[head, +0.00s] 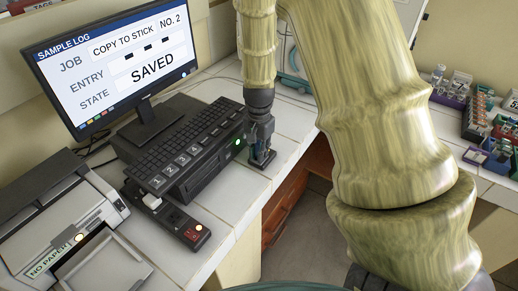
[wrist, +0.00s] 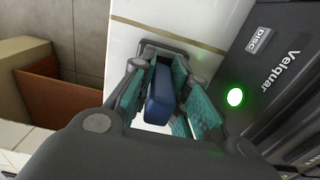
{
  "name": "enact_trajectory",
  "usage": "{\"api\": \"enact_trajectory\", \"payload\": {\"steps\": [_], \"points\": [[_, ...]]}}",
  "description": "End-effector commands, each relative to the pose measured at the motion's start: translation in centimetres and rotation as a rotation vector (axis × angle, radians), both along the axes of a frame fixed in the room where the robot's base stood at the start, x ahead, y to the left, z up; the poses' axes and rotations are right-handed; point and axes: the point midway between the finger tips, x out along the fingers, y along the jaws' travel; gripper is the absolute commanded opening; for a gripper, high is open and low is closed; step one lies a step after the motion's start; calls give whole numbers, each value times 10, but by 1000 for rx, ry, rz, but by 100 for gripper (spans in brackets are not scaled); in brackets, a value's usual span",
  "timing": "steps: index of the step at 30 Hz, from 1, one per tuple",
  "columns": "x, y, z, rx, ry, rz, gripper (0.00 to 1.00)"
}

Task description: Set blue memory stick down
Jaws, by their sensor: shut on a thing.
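The blue memory stick (wrist: 160,92) stands between the teal-padded fingers of my gripper (wrist: 163,88) in the wrist view. The gripper is shut on it. In the head view my gripper (head: 262,152) points down at the right of the black computer unit, low over the white tiled bench. A small dark holder (wrist: 188,47) with a raised rim lies on the bench at the fingertips; it also shows in the head view (head: 262,164). The stick's far end is at or just over this holder; I cannot tell whether they touch.
The computer unit (wrist: 285,85) with a lit green button (wrist: 235,97) stands close beside the fingers. A keyboard (head: 190,140), a monitor (head: 115,60) reading "SAVED", a printer (head: 70,225) and a power strip (head: 180,218) fill the left. The bench's front edge is close.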

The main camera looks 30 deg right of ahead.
Motion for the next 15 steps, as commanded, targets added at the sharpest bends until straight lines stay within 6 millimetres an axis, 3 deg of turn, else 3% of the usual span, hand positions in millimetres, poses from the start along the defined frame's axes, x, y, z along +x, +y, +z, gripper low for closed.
{"api": "enact_trajectory", "payload": {"steps": [9,10,12,13,15], "points": [[1,-1,-3,-1,-2,0,3],[1,0,-2,-1,-2,0,21],[1,0,-2,-1,-2,0,34],[1,0,-2,-1,-2,0,39],[1,0,-2,-1,-2,0,39]]}}
